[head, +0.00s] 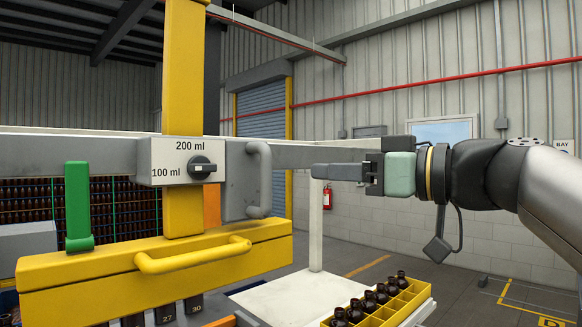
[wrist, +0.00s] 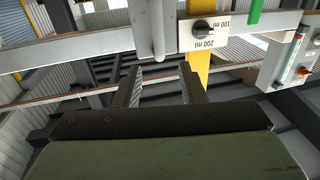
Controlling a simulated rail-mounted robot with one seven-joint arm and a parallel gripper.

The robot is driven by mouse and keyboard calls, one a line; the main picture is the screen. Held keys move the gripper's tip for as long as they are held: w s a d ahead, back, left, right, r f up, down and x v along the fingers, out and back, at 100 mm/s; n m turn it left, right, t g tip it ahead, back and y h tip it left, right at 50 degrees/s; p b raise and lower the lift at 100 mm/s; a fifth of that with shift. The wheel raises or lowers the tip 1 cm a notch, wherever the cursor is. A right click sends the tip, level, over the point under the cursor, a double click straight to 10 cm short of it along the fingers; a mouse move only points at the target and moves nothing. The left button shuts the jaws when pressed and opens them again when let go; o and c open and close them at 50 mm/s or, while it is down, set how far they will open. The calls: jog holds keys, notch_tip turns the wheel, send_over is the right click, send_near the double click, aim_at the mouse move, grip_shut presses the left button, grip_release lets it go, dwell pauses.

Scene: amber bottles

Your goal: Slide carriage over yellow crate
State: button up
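The carriage (head: 184,95) is a yellow upright on a grey beam, with a 100 ml / 200 ml dial plate (head: 165,172) and a long yellow block (head: 100,283) with a yellow handle below. A grey vertical bar handle (head: 264,175) sits right of the dial; it also shows in the wrist view (wrist: 157,30). My gripper (head: 318,181) points left at this handle, a short gap away. Its two fingers are apart and empty in the wrist view (wrist: 160,78). The yellow crate (head: 408,301), holding several dark bottles, stands at lower right, right of the carriage; its near part is cut off.
The grey beam (head: 320,154) runs across behind my gripper. A green lever (head: 78,205) stands on the yellow block's left end. A white tabletop (head: 285,300) lies left of the crate. Racks of bottles (head: 120,205) are behind at left.

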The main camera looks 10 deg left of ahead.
aim_at(271, 170)
jog(key=p+x, duration=0.3)
jog(key=x, duration=1)
jog(key=shift+w+f, duration=0.1)
jog(key=shift+w, duration=0.05)
grip_shut()
